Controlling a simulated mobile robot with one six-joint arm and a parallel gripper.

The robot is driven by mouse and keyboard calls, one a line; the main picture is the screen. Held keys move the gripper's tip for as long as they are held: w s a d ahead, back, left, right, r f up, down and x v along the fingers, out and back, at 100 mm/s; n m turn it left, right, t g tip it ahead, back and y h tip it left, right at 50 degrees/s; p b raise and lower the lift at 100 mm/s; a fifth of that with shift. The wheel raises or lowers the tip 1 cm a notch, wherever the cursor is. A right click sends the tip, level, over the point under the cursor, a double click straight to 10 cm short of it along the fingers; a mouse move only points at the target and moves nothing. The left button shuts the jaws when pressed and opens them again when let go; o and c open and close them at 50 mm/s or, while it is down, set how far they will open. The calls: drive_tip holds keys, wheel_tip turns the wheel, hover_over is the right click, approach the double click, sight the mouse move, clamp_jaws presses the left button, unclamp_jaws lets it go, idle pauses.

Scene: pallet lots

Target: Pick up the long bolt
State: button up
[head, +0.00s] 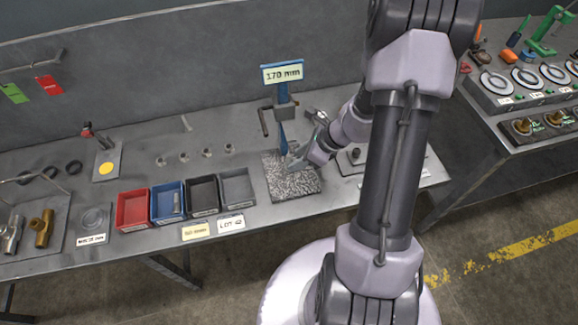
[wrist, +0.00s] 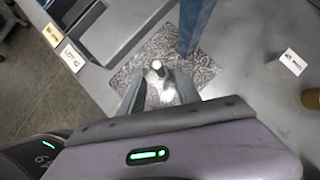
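The speckled grey pad (head: 297,190) lies on the bench under a blue stand with a "170 mm" sign (head: 283,73). My gripper (head: 296,160) is low over this pad, beside the blue post. In the wrist view my gripper (wrist: 158,88) has its two fingers apart. A small metal piece with a bright round end (wrist: 157,68), which looks like a bolt, shows between the fingertips above the pad. Gaps show on both sides of it. Its full length is hidden, and I cannot make it out in the head view.
The blue post (wrist: 194,22) rises close beside my fingers. Red (head: 133,208), blue (head: 168,202), black (head: 203,194) and grey (head: 237,187) bins stand left of the pad. Several small metal parts (head: 184,157) stand behind the bins. A second bench (head: 520,110) is at the right.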

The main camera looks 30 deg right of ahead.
sight(289, 163)
drive_tip(key=b+x, duration=0.1)
drive_tip(key=x, duration=0.3)
clamp_jaws()
drive_tip(key=shift+r, duration=0.1)
